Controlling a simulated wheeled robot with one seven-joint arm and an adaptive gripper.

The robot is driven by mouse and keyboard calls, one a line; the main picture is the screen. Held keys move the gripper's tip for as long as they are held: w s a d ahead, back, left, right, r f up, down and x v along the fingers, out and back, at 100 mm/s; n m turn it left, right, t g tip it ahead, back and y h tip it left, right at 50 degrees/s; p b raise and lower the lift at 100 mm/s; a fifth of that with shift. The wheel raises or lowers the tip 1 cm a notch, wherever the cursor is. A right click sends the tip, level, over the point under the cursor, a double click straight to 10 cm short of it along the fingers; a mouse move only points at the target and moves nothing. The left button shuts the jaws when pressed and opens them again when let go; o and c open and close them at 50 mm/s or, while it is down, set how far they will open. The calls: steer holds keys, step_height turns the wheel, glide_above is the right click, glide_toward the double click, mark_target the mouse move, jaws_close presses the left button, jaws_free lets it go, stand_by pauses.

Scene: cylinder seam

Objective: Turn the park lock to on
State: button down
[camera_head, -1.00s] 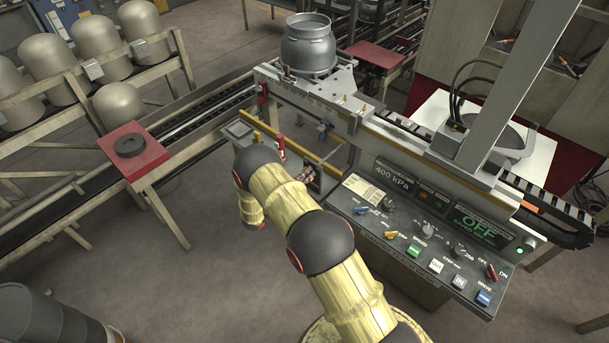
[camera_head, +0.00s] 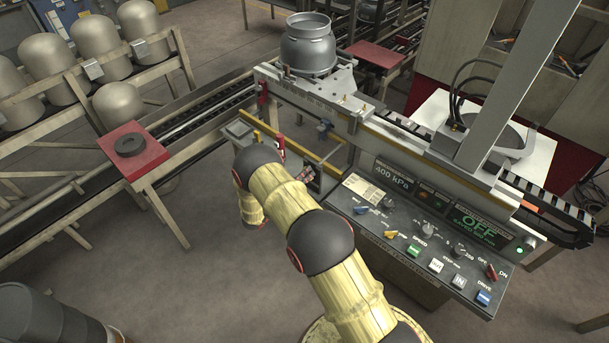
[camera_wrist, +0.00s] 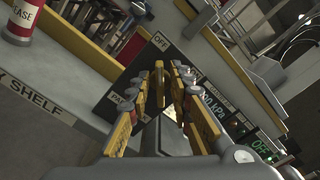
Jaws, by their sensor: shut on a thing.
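The park lock's dark plate (camera_wrist: 143,62) shows in the wrist view, with the word OFF at its upper corner and a partly covered PARK label lower left. My gripper (camera_wrist: 172,78) is over this plate, its yellow-padded fingers on both sides of the lock's handle. In the head view my gripper (camera_head: 308,173) is small, at the left end of the control console, and partly hidden by my arm.
The console (camera_head: 400,235) carries several knobs, switches and buttons, with a 400 kPa display and a green OFF display. A red-and-white grease can (camera_wrist: 20,22) stands near a shelf edge (camera_wrist: 45,97) in the wrist view. A red stand (camera_head: 150,158) holds a dark ring.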

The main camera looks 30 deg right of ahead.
steer(key=shift+f+m+b, duration=0.1)
steer(key=shift+m+b, duration=0.2)
steer(key=shift+b, duration=0.05)
steer(key=m+b, duration=1)
steer(key=m, duration=0.1)
steer(key=m+b, duration=0.6)
steer(key=shift+s+d, duration=0.1)
steer(key=shift+s, duration=0.3)
steer(key=shift+m, duration=0.3)
steer(key=c, duration=2)
jaws_free()
steer(key=shift+o, duration=0.2)
